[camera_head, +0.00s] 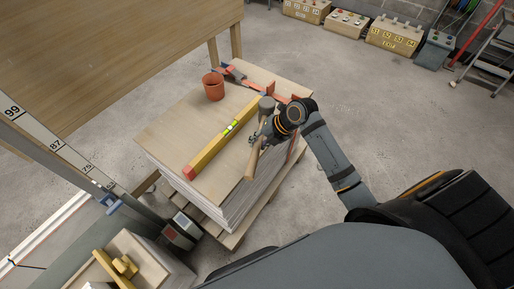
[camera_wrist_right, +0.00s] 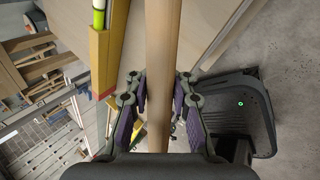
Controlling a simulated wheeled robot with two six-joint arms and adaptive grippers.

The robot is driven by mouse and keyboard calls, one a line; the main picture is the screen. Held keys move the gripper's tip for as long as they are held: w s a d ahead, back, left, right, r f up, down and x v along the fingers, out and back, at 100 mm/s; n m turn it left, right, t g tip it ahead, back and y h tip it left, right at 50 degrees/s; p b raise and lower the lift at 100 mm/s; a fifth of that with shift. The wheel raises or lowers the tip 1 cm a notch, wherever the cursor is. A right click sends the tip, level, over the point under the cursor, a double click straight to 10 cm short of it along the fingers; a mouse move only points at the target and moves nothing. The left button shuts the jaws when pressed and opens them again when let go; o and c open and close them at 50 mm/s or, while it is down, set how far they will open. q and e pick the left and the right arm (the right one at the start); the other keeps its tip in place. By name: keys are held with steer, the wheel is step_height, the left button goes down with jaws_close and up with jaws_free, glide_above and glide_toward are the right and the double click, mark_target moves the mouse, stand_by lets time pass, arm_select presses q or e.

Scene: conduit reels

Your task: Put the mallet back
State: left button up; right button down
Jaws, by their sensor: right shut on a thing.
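The mallet (camera_head: 253,163) has a pale wooden handle and a dark grey head, which shows over the right edge of a stack of boards (camera_head: 167,148) in the head view. My right gripper (camera_head: 261,139) is shut on its handle, with the head on the far side and the handle end toward me. In the right wrist view the handle (camera_wrist_right: 159,65) runs upright between the two finger pads of my right gripper (camera_wrist_right: 157,103). I cannot tell whether the mallet touches the boards. My left gripper is not in view.
A yellow spirit level (camera_head: 213,145) lies on the stack beside the mallet. A terracotta pot (camera_head: 213,86) and orange-and-grey clamps (camera_head: 238,77) stand or lie behind it. A wooden bench (camera_head: 110,50) is at the left. The floor right of the stack is clear.

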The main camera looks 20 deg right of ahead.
steer(key=f, duration=0.3)
steer(key=shift+w+d+f, duration=0.15)
steer(key=shift+w+f, duration=0.05)
steer(key=shift+f, duration=0.05)
steer(key=c, duration=1.4)
jaws_free()
steer(key=shift+s, duration=0.1)
arm_select(q)
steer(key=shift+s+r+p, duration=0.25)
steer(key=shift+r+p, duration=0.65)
steer(key=shift+p, duration=0.05)
arm_select(e)
steer(key=shift+v, duration=5.95)
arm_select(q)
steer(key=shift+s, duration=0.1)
arm_select(e)
steer(key=shift+r, duration=0.1)
